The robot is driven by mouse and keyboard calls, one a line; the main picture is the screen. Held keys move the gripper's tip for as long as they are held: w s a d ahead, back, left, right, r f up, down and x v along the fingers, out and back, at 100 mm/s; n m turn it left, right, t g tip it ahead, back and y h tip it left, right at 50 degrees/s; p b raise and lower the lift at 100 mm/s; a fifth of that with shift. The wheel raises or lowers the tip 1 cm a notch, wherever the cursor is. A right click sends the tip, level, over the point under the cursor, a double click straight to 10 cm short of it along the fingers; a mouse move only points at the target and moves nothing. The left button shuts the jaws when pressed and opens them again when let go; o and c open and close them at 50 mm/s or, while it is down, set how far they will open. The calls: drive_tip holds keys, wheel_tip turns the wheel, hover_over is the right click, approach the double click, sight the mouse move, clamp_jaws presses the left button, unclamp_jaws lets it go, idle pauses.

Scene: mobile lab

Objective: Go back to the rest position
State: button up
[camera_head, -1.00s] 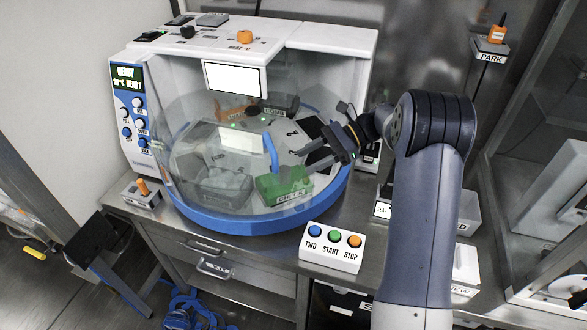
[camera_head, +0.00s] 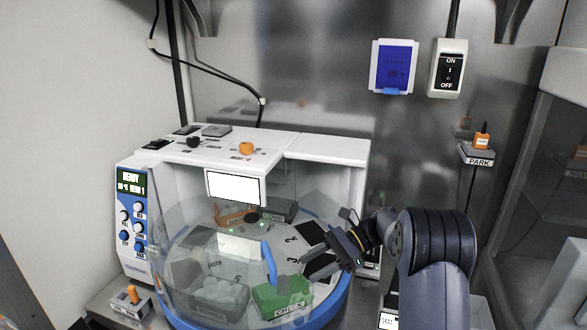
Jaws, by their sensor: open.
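My gripper (camera_head: 318,254) is open and empty, with its two dark fingers pointing left. In the picture it lies over the right part of the round, clear-walled machine (camera_head: 325,145), above numbered places on its white turntable. My grey arm comes up from the lower right. A green box marked CHECK (camera_head: 282,300) stands on the turntable, below and left of my gripper and apart from it. A grey container (camera_head: 215,292) is seen through the clear wall to its left.
A PARK post (camera_head: 479,158) with an orange knob stands at right. A blue panel (camera_head: 393,66) and an ON/OFF switch (camera_head: 447,68) are on the back wall. A small box with an orange lever (camera_head: 132,298) sits at lower left. A glass-walled cabinet (camera_head: 545,190) is at far right.

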drive_tip(key=p+x, duration=0.1)
drive_tip(key=x, duration=0.7)
drive_tip(key=shift+a, duration=0.3)
drive_tip(key=shift+r+b, duration=0.2)
drive_tip(key=shift+b, duration=0.15)
drive_tip(key=shift+w+d+r, duration=0.1)
drive_tip(key=shift+w+d, duration=0.15)
drive_tip(key=shift+d, duration=0.65)
drive_tip(key=shift+w+d+r, duration=0.1)
drive_tip(key=shift+w+d, duration=0.15)
drive_tip(key=shift+d, duration=0.6)
drive_tip(key=shift+a, duration=0.1)
